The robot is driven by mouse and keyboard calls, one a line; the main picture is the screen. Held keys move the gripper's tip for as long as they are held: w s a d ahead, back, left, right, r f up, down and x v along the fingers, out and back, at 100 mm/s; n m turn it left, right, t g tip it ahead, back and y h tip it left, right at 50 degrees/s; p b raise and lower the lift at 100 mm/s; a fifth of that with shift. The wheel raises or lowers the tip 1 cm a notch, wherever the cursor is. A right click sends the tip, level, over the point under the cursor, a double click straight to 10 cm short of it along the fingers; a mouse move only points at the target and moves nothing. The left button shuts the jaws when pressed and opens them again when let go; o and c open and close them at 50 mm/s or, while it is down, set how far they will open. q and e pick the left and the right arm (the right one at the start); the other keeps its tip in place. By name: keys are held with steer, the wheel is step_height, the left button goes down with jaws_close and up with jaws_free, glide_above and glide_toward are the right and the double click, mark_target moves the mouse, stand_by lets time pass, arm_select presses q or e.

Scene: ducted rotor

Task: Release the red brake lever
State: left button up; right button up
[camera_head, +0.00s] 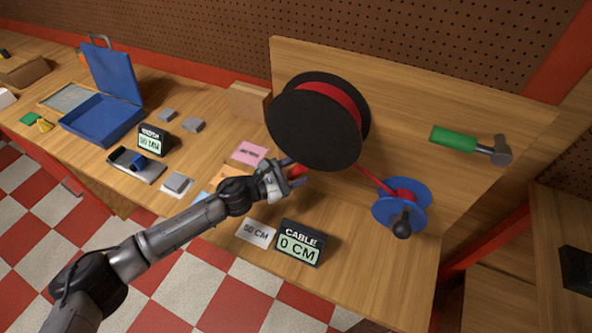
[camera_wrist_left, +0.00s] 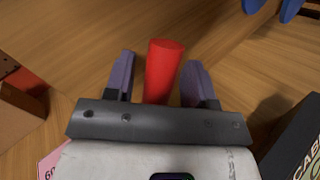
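The red brake lever (camera_wrist_left: 163,68) is a red cylinder that stands between the two purple fingers of my left gripper (camera_wrist_left: 160,82) in the wrist view. Some wood shows between the lever and the fingers, so the gripper is open around it. In the head view the lever is a small red patch (camera_head: 298,171) at the fingers of my left gripper (camera_head: 291,173), just below the black cable drum (camera_head: 313,122). The lever's base is hidden. My right gripper is not in view.
A red cable runs from the drum to a blue reel (camera_head: 417,202) with a black knob. A CABLE display (camera_head: 300,243) reads 0 CM. A 50 CM card (camera_head: 256,233) lies beside it. A green-handled hammer (camera_head: 455,139) is at the board. A blue case (camera_head: 103,120) stands open at left.

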arm_select(q)
jaws_close()
stand_by(0.3)
steer(key=shift+d+r+m+p, duration=0.15)
steer(key=shift+m+p, duration=0.15)
steer(key=shift+p, duration=0.2)
steer(key=d+f+m+y+p, duration=0.1)
steer(key=p, duration=0.3)
steer(key=s+d+f+m+y+p, duration=0.1)
steer(key=m+y+p, duration=0.1)
steer(key=p, duration=0.3)
steer(key=shift+d+f+g, duration=0.1)
steer(key=shift+d+g, duration=0.05)
steer(key=shift+g, duration=0.25)
steer(key=shift+d+f+m+y+p, duration=0.1)
steer(key=shift+f+m+y+p, duration=0.35)
steer(key=shift+p, duration=0.35)
steer(key=shift+s+d+f+y+p, duration=0.1)
steer(key=shift+f+y+p, duration=0.15)
steer(key=shift+p, duration=0.15)
